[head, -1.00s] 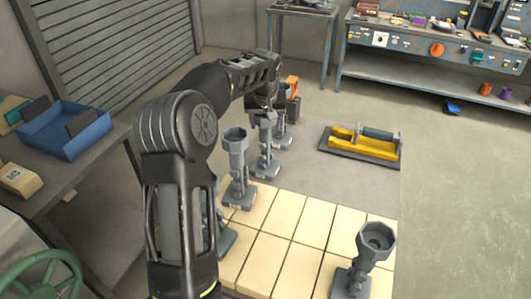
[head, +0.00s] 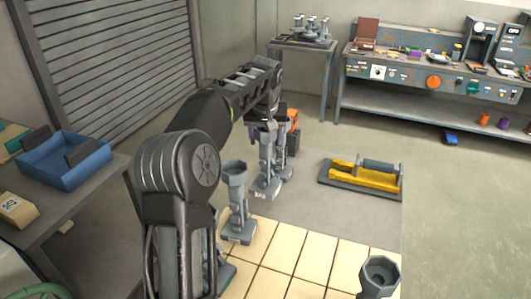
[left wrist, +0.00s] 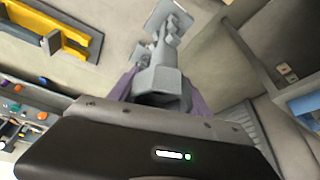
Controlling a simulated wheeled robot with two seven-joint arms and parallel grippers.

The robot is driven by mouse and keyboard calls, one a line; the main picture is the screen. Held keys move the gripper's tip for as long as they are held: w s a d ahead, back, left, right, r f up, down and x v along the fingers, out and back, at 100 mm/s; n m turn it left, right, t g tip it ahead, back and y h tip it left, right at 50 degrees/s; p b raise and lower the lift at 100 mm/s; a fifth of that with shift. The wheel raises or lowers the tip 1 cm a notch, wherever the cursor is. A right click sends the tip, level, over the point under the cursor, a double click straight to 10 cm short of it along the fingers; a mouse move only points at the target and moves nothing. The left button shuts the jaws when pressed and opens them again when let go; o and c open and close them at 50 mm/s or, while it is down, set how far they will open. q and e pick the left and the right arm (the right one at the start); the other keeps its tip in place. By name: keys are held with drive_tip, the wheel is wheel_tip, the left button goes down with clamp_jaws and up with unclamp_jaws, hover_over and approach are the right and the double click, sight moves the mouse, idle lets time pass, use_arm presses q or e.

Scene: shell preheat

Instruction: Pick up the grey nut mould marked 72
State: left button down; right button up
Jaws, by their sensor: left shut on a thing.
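My left gripper (head: 263,130) is shut on the upper part of a grey nut mould (head: 267,172), which hangs roughly upright and seems slightly raised. In the left wrist view the mould (left wrist: 163,60) lies between the purple fingers of the gripper (left wrist: 160,90), its base away from the camera. Its number cannot be read. Another grey mould (head: 237,200) stands nearer on the left, and one stands close behind the held one (head: 286,155). A further grey mould (head: 379,279) with a hollow cup is at the bottom right. My right gripper is not in view.
A yellow fixture on a dark base (head: 362,176) lies to the right. An orange and black object (head: 292,130) is just behind the moulds. A side table with a blue tray (head: 68,160) stands left. A workbench (head: 430,90) stands at the back.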

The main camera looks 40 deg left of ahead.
use_arm(q)
drive_tip(key=shift+r, duration=2)
